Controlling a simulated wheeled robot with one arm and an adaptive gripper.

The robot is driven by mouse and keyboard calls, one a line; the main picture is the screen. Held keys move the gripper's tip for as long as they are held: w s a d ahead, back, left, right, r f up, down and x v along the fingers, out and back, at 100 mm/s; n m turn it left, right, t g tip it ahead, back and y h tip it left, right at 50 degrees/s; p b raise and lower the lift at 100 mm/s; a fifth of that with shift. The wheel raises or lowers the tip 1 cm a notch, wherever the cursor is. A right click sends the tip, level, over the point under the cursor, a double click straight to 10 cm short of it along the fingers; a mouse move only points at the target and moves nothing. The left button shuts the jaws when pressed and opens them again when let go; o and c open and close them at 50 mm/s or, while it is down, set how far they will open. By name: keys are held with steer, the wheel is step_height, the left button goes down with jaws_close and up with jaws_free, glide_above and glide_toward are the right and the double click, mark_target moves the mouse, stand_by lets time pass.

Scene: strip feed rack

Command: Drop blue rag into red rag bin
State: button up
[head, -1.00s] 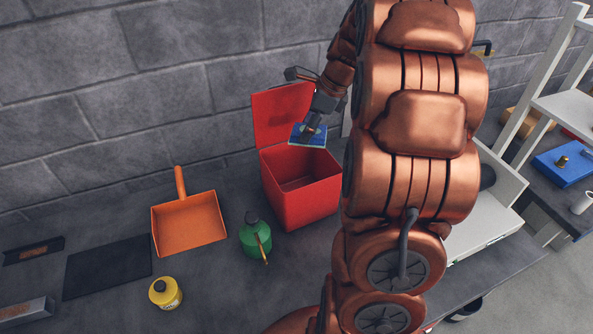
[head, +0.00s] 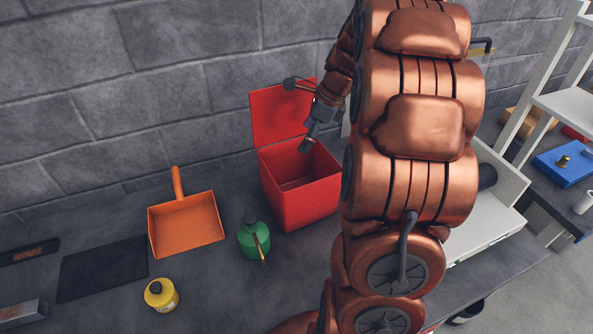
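The red rag bin (head: 300,205) stands on the bench against the wall, its lid (head: 280,116) raised at the back. My gripper (head: 306,146) points down over the bin's opening, near its back right part. No rag shows between its fingers; they are small and seen from behind, but it has let go of the rag. The blue rag is not visible now. The part of the bin's inside that I can see is red and bare; the rest of its floor is hidden by the front wall.
A green oil can (head: 254,238) stands close to the bin's left front. A white shelf (head: 550,105) stands at the right.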

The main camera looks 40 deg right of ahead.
steer(key=shift+r, duration=0.1)
steer(key=v, duration=1.2)
stand_by(0.4)
steer(key=s+a+f+n+g, duration=0.2)
steer(key=s+a+f+n, duration=0.15)
steer(key=a+n, duration=0.45)
steer(key=s+a+f+n+g, duration=0.15)
steer(key=s+a+n, duration=0.35)
steer(key=a, duration=0.6)
steer(key=s+a+f+n+h, duration=0.1)
steer(key=s+a+f+n, duration=0.2)
steer(key=s+n, duration=0.4)
steer(key=s+a+f+n+g+h, duration=0.1)
steer(key=s+a+f+n+h, duration=0.1)
steer(key=s+a+f+n, duration=0.2)
steer(key=s+n, duration=0.3)
steer(key=s, duration=0.1)
steer(key=shift+s+f, duration=0.3)
steer(key=shift+s, duration=0.05)
steer(key=shift+g, duration=0.25)
